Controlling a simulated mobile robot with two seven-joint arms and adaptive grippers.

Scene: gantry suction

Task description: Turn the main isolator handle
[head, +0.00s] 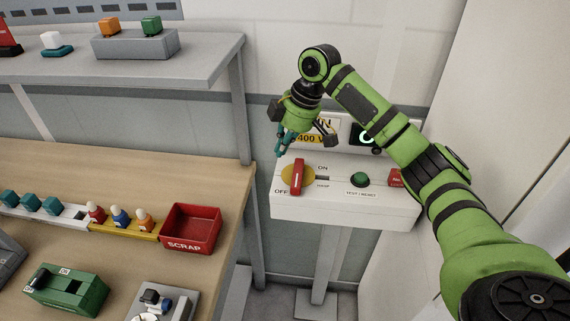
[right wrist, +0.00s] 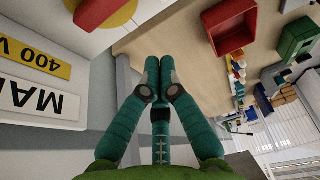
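The main isolator handle (head: 297,176) is a red bar on a yellow disc (head: 286,176), on the sloped face of a white control box (head: 340,205). The bar stands roughly upright in the head view, between an OFF mark at lower left and an ON mark at upper right. My right gripper (head: 281,150) is just above and left of the handle, apart from it. In the right wrist view its teal fingertips (right wrist: 158,66) meet with nothing between them, and the red handle (right wrist: 97,12) shows at the top left edge. My left gripper is not in view.
A green button (head: 360,179) and a red part (head: 397,178) sit right of the handle. A 400 V label panel (head: 310,138) rises behind. A wooden bench (head: 120,180) with a red SCRAP bin (head: 191,229) is at left, under a grey shelf (head: 200,65).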

